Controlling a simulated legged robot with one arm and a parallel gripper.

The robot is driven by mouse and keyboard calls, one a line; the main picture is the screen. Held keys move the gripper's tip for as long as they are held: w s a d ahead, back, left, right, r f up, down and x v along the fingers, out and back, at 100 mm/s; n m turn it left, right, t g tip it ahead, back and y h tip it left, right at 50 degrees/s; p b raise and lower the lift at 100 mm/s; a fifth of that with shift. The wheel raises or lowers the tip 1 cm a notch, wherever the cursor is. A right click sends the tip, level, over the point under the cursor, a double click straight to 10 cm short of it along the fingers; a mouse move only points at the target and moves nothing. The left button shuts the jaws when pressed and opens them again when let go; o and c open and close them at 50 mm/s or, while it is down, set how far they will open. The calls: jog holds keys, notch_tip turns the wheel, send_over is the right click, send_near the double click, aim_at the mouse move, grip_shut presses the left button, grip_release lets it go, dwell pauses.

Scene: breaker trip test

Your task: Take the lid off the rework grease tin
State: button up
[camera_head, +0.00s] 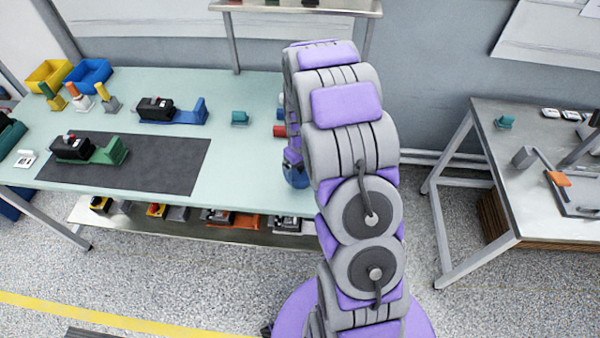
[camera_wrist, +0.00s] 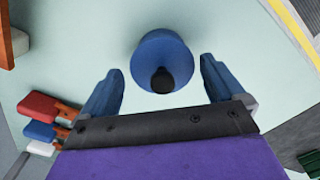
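A round blue tin (camera_wrist: 160,48) stands on the pale green bench, seen from above in the wrist view. A black knob (camera_wrist: 163,80) shows on its near side, and the lid appears to be on. My gripper (camera_wrist: 161,66) is open, with one blue finger on each side of the tin's near part. Gaps show between both fingers and the tin, and nothing is held. In the head view my arm hides most of this area. A blue shape shows at the arm's left edge, but I cannot tell whether it is tin or finger.
Red, blue and white-handled items (camera_wrist: 38,107) lie left of my gripper in the wrist view. The bench (camera_head: 235,160) also bears a dark mat (camera_head: 150,180), black devices on green and blue holders, and yellow and blue bins. A second table (camera_head: 490,125) stands at right.

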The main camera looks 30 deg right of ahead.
jog(key=shift+d, duration=0.35)
jog(key=shift+c, duration=1.4)
jog(key=shift+a, duration=0.7)
jog(key=c, duration=0.6)
jog(key=shift+d+r, duration=0.2)
jog(key=shift+d, duration=0.1)
jog(key=shift+r, duration=0.3)
notch_tip(320, 180, up, 3)
jog(key=shift+p, duration=0.55)
jog(key=s+a+r+p, duration=0.1)
jog(key=s+a, duration=0.1)
jog(key=a, duration=0.5)
jog(key=s+a+p, duration=0.1)
jog(key=s+a, duration=0.2)
jog(key=a, duration=0.4)
jog(key=b, duration=0.5)
send_over(259, 182)
jog(key=shift+n, duration=0.4)
notch_tip(259, 182, down, 5)
jog(key=shift+w+r, duration=0.1)
jog(key=shift+f+b, duration=0.55)
jog(key=shift+f, duration=1.2)
